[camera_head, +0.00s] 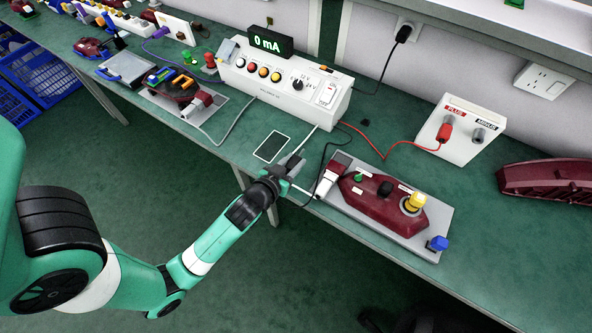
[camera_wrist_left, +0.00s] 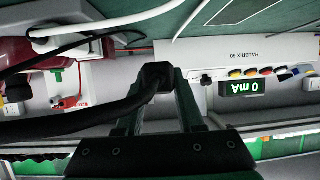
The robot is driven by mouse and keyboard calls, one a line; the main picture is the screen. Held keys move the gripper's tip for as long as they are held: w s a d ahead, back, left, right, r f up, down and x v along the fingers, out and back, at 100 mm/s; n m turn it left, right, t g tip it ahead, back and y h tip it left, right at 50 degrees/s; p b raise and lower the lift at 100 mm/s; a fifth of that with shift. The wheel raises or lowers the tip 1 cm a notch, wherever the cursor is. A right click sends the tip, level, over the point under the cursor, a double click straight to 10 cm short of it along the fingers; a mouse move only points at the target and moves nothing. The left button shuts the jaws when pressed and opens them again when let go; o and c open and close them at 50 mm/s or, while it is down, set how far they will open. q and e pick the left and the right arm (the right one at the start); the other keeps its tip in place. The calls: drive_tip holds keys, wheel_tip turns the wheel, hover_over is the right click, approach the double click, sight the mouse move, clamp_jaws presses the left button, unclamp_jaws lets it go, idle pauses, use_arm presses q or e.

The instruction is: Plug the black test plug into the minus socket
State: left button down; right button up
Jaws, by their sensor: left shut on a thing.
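The socket box (camera_head: 462,148) stands on the bench at right, its labels reading PLUS and MINUS. A red plug (camera_head: 444,132) sits in the plus socket. The minus socket (camera_head: 478,135) looks empty. My left gripper (camera_head: 288,168) is over the bench's front edge, left of the lamp board and well away from the socket box. In the left wrist view its fingers are shut on the black test plug (camera_wrist_left: 158,74), whose thick black cable (camera_wrist_left: 100,121) runs off to the left. The plug is hard to make out in the head view. My right gripper is not in view.
A tail lamp board (camera_head: 405,222) with a yellow and a blue knob lies between gripper and socket box. The white supply unit (camera_head: 290,85) with a 0 mA display (camera_head: 266,42) stands behind. A red lamp shell (camera_head: 550,180) lies far right.

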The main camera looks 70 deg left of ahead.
sight(295, 161)
use_arm(q)
drive_tip(key=a+f, duration=0.1)
drive_tip(key=w+f+b, duration=0.1)
drive_tip(key=f, duration=0.1)
drive_tip(key=shift+a, duration=0.4)
drive_tip(key=shift+w+a+f, duration=0.1)
drive_tip(key=shift+w+a, duration=0.05)
drive_tip(key=shift+w+a+f, duration=0.1)
drive_tip(key=shift+a+f, duration=0.05)
drive_tip(key=shift+f, duration=0.2)
drive_tip(key=shift+a+f+b, duration=0.1)
drive_tip(key=shift+f+b, duration=0.9)
drive_tip(key=shift+f, duration=0.45)
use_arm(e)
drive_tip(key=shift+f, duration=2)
use_arm(q)
drive_tip(key=shift+w+f, duration=0.1)
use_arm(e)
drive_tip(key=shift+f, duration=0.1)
use_arm(q)
drive_tip(key=c, duration=0.5)
unclamp_jaws()
